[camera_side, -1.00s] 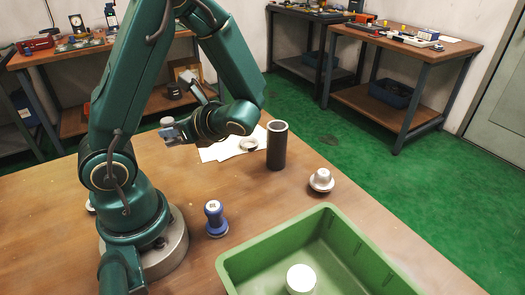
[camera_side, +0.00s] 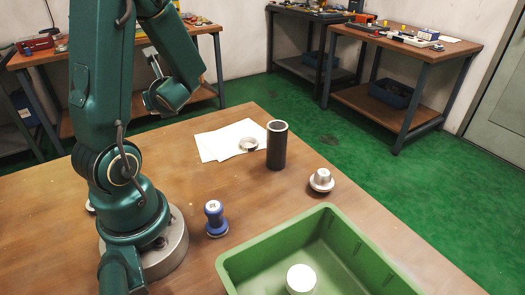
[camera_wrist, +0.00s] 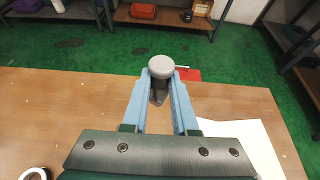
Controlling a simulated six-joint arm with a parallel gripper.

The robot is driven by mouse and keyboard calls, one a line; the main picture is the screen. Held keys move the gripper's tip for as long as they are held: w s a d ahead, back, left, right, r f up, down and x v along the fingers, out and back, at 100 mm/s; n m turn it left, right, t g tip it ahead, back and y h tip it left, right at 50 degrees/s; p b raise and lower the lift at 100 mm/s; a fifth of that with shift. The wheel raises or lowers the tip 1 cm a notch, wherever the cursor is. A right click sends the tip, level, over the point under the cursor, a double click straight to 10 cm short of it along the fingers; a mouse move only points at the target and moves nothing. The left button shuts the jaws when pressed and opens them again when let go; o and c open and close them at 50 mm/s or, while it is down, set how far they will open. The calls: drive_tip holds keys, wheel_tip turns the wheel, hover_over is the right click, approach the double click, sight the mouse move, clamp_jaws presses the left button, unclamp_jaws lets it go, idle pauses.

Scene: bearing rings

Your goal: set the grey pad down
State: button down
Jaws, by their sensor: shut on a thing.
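In the wrist view my gripper (camera_wrist: 160,88) is shut on the grey pad (camera_wrist: 161,64), a piece with a round, pale grey top. Its darker lower part shows between the two blue fingers. The brown table lies below and beyond it; I cannot tell the height of the pad above it. In the side view my arm hides the gripper and the pad.
White sheets (camera_side: 220,142) bear a ring (camera_side: 249,144). Near them stand a dark tube (camera_side: 276,146) and a silver flanged part (camera_side: 321,180). A green bin (camera_side: 250,265) holds a white-topped piece (camera_side: 301,279).

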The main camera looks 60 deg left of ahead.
drive_tip(key=s+a+g, duration=0.1)
drive_tip(key=s+a, duration=0.1)
drive_tip(key=s, duration=0.1)
drive_tip(key=n, duration=0.1)
hover_over(201, 139)
wheel_tip(201, 139, down, 7)
drive_tip(key=shift+a, duration=0.1)
drive_tip(key=shift+f, duration=1.9)
drive_tip(key=shift+f, duration=0.1)
drive_tip(key=c, duration=0.7)
unclamp_jaws()
